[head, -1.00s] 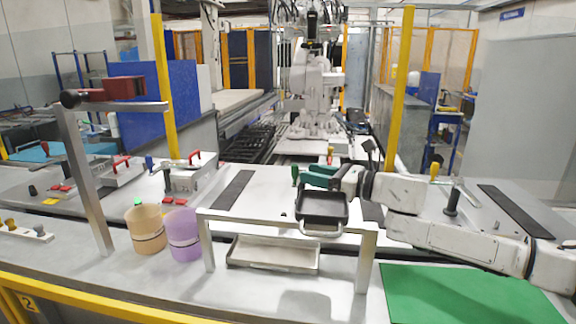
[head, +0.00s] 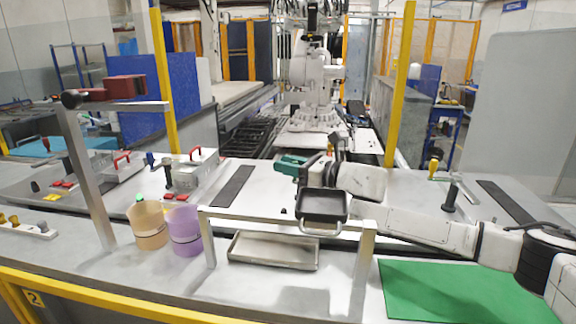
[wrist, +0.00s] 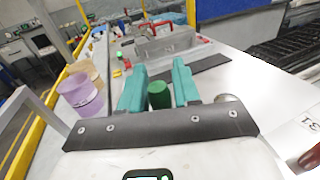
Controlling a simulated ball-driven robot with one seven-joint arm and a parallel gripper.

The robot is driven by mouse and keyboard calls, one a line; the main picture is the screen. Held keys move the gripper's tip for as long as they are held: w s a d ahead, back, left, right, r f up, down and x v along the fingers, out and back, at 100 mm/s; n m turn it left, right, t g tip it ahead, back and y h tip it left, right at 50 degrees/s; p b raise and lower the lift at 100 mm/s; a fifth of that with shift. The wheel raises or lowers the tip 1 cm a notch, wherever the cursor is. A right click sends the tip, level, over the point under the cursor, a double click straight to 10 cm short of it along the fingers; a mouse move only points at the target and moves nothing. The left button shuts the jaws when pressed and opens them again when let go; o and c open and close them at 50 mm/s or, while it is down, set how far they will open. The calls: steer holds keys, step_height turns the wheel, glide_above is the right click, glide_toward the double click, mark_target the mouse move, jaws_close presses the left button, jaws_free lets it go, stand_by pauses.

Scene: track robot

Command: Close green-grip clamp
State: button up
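My gripper (head: 289,165) has teal fingers and is over the bench, behind the black tray on the metal frame. In the wrist view, its two fingers (wrist: 159,82) stand apart with the clamp's dark green grip (wrist: 158,96) between them. The grip nearly fills the gap, and I cannot tell whether both fingers press on it. In the head view the grip and the rest of this clamp are hidden by my gripper and wrist.
A metal frame (head: 365,270) with a black tray (head: 322,205) stands in front of my arm. A yellow-grip clamp (head: 434,170) stands to the right. Orange (head: 148,226) and purple (head: 184,231) cups stand to the left. A green mat (head: 460,292) lies front right.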

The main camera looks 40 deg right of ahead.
jaws_close()
steer(key=shift+f, duration=0.1)
steer(key=y+b, duration=0.1)
steer(key=b, duration=0.1)
steer(key=s+n+g+y+b, duration=0.1)
steer(key=b, duration=0.1)
steer(key=shift+d+n+b, duration=0.2)
steer(key=shift+n+b, duration=0.1)
stand_by(0.3)
steer(key=shift+o, duration=1.5)
jaws_free()
